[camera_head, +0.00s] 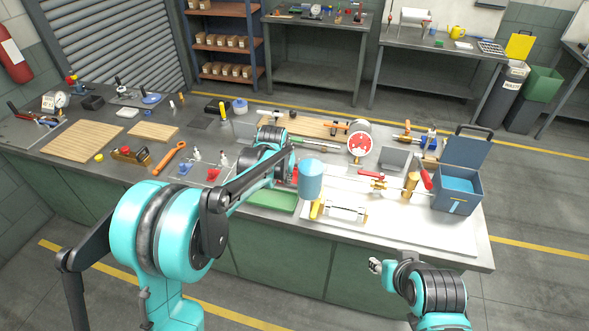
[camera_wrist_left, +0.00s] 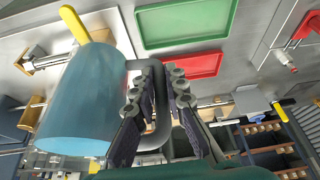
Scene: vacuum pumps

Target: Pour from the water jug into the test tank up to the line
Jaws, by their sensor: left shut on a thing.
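The blue water jug (camera_head: 311,181) is in my left gripper, over the near middle of the bench, and looks roughly upright. In the left wrist view the jug (camera_wrist_left: 80,105) fills the left side, and my left gripper (camera_wrist_left: 160,92) is shut on its grey handle (camera_wrist_left: 162,125). The grey box with pale blue water inside, apparently the test tank (camera_head: 457,203), stands at the bench's right end, well to the right of the jug. Its level line is too small to make out. My right gripper (camera_head: 376,266) is low in front of the bench, apart from everything; its jaws are unclear.
A green tray (camera_head: 272,200) lies below and left of the jug. Pump parts with a yellow lever (camera_head: 316,210) sit beneath it. A red-handled valve (camera_head: 424,176) and a brass cylinder (camera_head: 411,184) stand between jug and tank. A dark panel (camera_head: 466,152) rises behind the tank.

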